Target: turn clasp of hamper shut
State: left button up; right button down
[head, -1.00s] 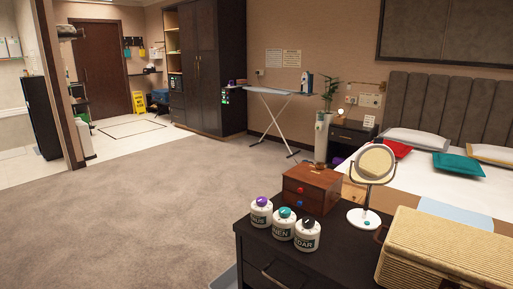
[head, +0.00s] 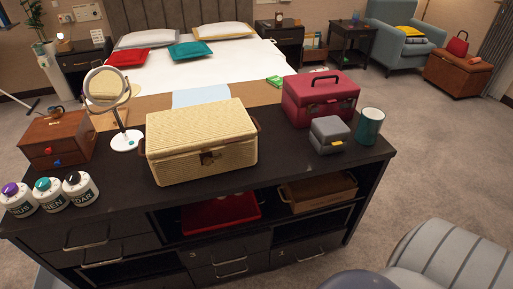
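A pale woven hamper (head: 200,128) with its lid down stands on the dark dresser in the middle of the head view. Its clasp (head: 209,157) is a small brown piece on the front face, below the lid edge. It is too small to tell which way the clasp is turned. A brown handle shows at each end of the hamper. Neither of my grippers is in view.
The hamper stands on a dark dresser (head: 290,172) with open shelves and drawers. A round mirror (head: 126,142), a wooden box (head: 60,142) and several bottles stand left; a red case (head: 318,100), grey box (head: 329,135) and teal cup (head: 370,126) stand right.

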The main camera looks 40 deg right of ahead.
aim_at(207, 161)
jog(key=z, duration=0.75)
